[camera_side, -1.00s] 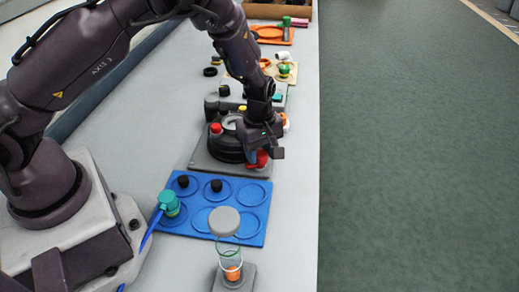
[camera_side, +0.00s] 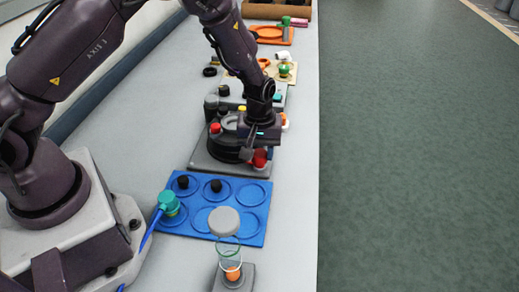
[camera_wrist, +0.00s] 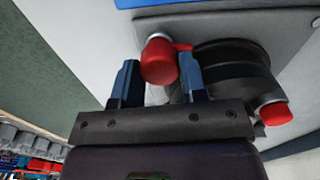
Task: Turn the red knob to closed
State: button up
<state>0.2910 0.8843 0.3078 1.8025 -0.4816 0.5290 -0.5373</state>
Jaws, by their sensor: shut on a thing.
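The red knob (camera_side: 260,158) is at the front right of a round dark tank unit (camera_side: 225,145) on a grey base. In the wrist view the red knob (camera_wrist: 160,62) has a round end and a short red arm running toward the dark round body. My gripper (camera_side: 257,147) is at the knob, its two fingers on either side of it. In the wrist view my gripper (camera_wrist: 158,82) is shut on the knob, its fingers partly hiding what lies behind. A second red cap (camera_side: 215,128) is at the tank's left side.
A blue tray (camera_side: 235,190) with ring marks and small black pieces lies in front of the base. Other coloured parts lie behind the tank. The bench's right edge is close to the gripper.

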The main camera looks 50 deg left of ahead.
aim_at(260, 152)
jog(key=shift+m, duration=0.4)
jog(key=o, duration=0.9)
jog(key=shift+o, duration=0.2)
jog(key=shift+a, duration=0.1)
jog(key=shift+d+r, duration=0.15)
jog(key=shift+r, duration=1.9)
jog(key=shift+d+r, duration=0.1)
jog(key=shift+r, duration=1.95)
jog(key=shift+a, duration=0.1)
